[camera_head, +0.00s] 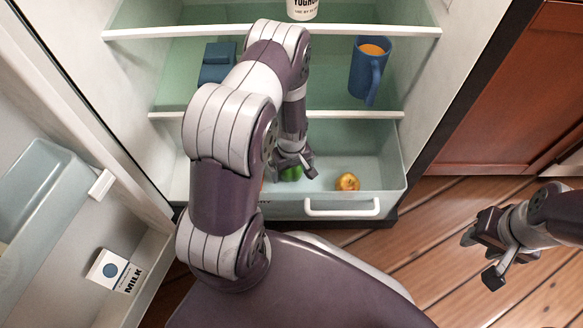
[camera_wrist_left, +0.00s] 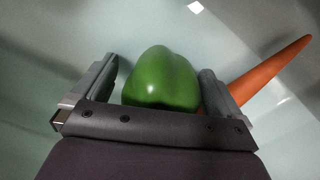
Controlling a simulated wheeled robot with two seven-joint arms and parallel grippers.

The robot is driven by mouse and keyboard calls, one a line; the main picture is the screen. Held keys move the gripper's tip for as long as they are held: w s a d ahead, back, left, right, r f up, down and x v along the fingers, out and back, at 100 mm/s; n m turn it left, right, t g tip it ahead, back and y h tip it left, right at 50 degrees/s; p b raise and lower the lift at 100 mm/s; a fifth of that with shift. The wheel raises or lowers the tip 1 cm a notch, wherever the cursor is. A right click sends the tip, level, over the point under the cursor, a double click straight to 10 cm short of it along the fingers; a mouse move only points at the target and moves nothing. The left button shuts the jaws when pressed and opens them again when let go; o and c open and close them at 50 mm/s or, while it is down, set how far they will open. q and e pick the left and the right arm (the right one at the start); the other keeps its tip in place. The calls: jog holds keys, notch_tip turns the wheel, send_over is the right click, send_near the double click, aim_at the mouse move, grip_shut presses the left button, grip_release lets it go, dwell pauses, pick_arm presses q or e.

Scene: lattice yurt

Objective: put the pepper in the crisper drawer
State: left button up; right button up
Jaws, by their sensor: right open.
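The green pepper (camera_wrist_left: 162,80) is between the two fingers of my left gripper (camera_wrist_left: 155,90) in the left wrist view. A gap shows between the left finger and the pepper; the right finger is close beside it. In the head view, the left gripper (camera_head: 293,165) reaches down inside the pulled-out crisper drawer (camera_head: 390,180), with the pepper (camera_head: 291,174) mostly hidden beneath it. The pepper appears low, at the drawer floor; contact is hard to tell. My right gripper (camera_head: 480,258) is open and empty over the wooden floor at the right.
Above are a blue mug (camera_head: 369,72), a blue container (camera_head: 217,63) and a yoghurt tub (camera_head: 302,9) on shelves. The open fridge door holds a milk carton (camera_head: 108,270).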

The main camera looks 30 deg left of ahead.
pick_arm(q)
jog(key=shift+r, duration=0.1)
notch_tip(320, 180, up, 11)
jog(key=p, duration=0.8)
jog(key=shift+r, duration=0.2)
jog(key=r, duration=0.2)
jog(key=shift+w+d+r+m+p, duration=0.2)
jog(key=shift+w+r+m+p, duration=0.05)
jog(key=shift+r+m+p, duration=0.1)
jog(key=s+d+r+m, duration=0.2)
jog(key=r+m, duration=0.1)
jog(key=r, duration=0.3)
jog(key=s+d+r+m+t, duration=0.1)
jog(key=s+d+r+m, duration=0.2)
jog(key=r, duration=0.4)
jog(key=s+d+r+m, duration=0.2)
jog(key=s+r+m, duration=0.1)
jog(key=r, duration=0.4)
jog(key=shift+d+m, duration=0.25)
jog(key=shift+m, duration=0.4)
